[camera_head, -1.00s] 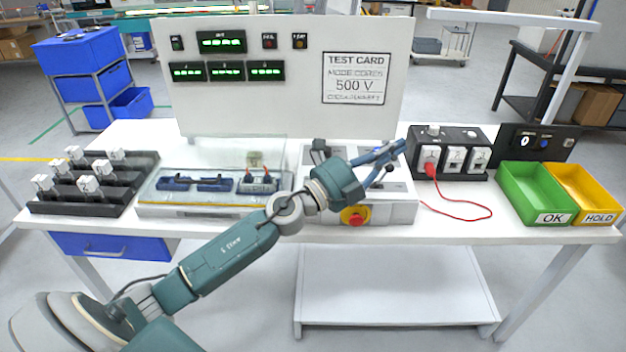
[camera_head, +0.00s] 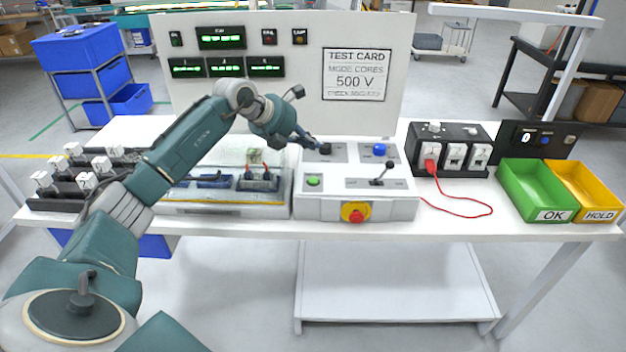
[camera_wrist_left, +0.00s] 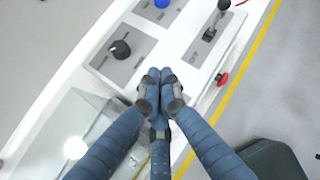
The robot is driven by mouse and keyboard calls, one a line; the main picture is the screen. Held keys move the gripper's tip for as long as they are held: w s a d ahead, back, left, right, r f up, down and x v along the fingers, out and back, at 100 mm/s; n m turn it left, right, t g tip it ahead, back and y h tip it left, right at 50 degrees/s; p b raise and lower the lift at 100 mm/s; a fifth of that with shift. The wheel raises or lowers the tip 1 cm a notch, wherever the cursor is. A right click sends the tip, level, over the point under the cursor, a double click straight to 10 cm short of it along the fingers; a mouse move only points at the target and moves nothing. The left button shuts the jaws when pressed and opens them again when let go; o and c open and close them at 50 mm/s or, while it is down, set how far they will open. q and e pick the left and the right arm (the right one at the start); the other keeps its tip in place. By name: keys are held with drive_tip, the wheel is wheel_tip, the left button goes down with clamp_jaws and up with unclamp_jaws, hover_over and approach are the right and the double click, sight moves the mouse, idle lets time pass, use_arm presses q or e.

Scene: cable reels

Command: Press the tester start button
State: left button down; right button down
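The white tester box (camera_head: 330,206) stands on the table. Its top carries a green button (camera_head: 313,181) at front left, a black knob (camera_head: 325,148) at back left, a blue button (camera_head: 379,150) at back right and a lever (camera_head: 383,172) at front right. Labels are too small to read. My left gripper (camera_head: 312,141) is above the tester's left part, beside the knob in the head view. In the left wrist view its fingertips (camera_wrist_left: 159,78) are together, with nothing seen between them. The knob (camera_wrist_left: 120,49) shows there; the green button is not visible, apparently behind the fingers.
A red stop button (camera_head: 355,215) sits on the tester's front. A clear-covered fixture (camera_head: 215,207) adjoins on the left, under my arm. A socket box (camera_head: 440,135) with a red cable, a green OK bin (camera_head: 528,202) and a yellow HOLD bin (camera_head: 597,203) stand right.

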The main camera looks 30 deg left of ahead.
sight(311, 181)
use_arm(q)
wheel_tip(311, 181, down, 9)
drive_tip(key=b, duration=0.6)
drive_tip(key=shift+r, duration=0.1)
drive_tip(key=shift+d, duration=0.1)
idle(0.6)
idle(0.6)
drive_tip(key=shift+f+b, duration=0.3)
drive_tip(key=shift+f, duration=0.1)
drive_tip(key=shift+f+b, duration=0.35)
drive_tip(key=shift+f, duration=0.1)
idle(0.5)
idle(0.3)
drive_tip(key=shift+r+p, duration=0.6)
drive_tip(key=shift+r, duration=0.25)
